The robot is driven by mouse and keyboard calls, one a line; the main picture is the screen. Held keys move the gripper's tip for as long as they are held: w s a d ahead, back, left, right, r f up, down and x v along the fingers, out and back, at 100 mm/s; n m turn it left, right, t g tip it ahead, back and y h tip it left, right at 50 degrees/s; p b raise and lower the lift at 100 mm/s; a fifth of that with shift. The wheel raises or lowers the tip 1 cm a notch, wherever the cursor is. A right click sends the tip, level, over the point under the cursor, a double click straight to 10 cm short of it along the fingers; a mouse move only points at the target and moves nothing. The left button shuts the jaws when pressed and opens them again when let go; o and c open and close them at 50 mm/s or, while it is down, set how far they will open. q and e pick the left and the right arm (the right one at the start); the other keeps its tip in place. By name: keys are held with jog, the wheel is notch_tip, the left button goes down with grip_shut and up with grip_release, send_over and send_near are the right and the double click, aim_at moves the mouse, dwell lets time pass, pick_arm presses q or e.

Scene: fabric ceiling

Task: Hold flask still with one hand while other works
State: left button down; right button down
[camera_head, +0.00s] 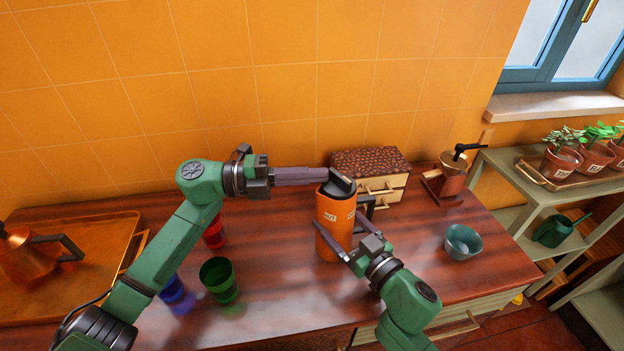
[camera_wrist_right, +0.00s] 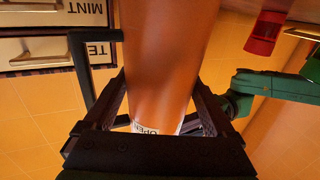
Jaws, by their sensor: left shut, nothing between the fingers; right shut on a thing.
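The orange flask (camera_head: 332,222) stands upright on the wooden counter, with a dark lid (camera_head: 341,184) and a dark handle on its right. My right gripper (camera_head: 347,232) is shut on the flask body from the front. In the right wrist view the orange flask (camera_wrist_right: 168,55) fills the space between the two dark fingers (camera_wrist_right: 160,100), and a white label shows low on it. My left gripper (camera_head: 328,175) is shut and empty, its fingers pointing right at the top of the flask, beside the lid. I cannot tell whether they touch the lid.
Red (camera_head: 214,234), green (camera_head: 218,279) and blue (camera_head: 172,289) cups stand left of the flask. A small drawer box (camera_head: 370,165) is behind it. A teal bowl (camera_head: 462,242) and a grinder (camera_head: 450,177) are right. A tray (camera_head: 105,245) with a copper kettle (camera_head: 28,258) is far left.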

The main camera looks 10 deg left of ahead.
pick_arm(q)
jog(key=shift+w+r+m+g, duration=0.1)
jog(key=shift+w+m+g, duration=0.25)
jog(key=shift+m+g, duration=0.55)
jog(key=shift+w+d+g, duration=0.2)
jog(key=shift+w+g, duration=0.3)
jog(key=shift+w, duration=0.15)
jog(key=w+d+m+g, duration=0.1)
jog(key=w+d+g, duration=0.1)
jog(key=shift+w+d, duration=0.25)
jog(key=shift+w, duration=0.05)
jog(key=shift+a, duration=0.15)
dwell(0.5)
